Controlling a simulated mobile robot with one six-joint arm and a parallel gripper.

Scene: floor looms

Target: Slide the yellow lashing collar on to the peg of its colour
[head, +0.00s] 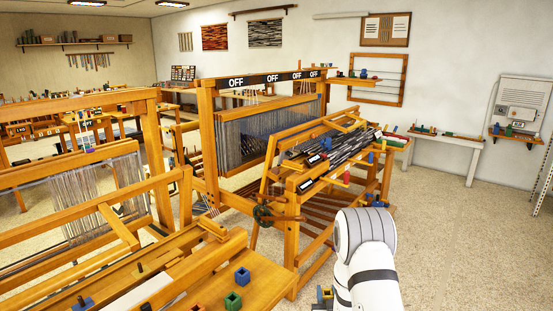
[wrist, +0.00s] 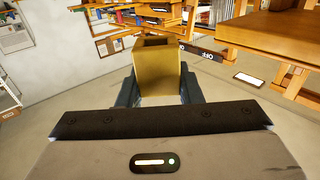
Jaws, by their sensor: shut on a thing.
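The yellow lashing collar (wrist: 160,77) is a square, hollow, open-ended block in the wrist view. My gripper (wrist: 159,92) is shut on it, with one dark finger against each side. In the head view a small yellow part of the collar (head: 327,292) shows beside my white arm, low in the picture, and my gripper is mostly hidden by the arm. The collar is in the air over the floor, apart from the looms. I cannot make out a yellow peg for certain in either view.
A wooden loom bench (head: 262,286) at lower left carries a blue block (head: 242,276), a green block (head: 232,300) and other parts. A larger loom (head: 292,190) stands ahead of my arm. A white side table (head: 447,142) is along the wall. Floor at right is clear.

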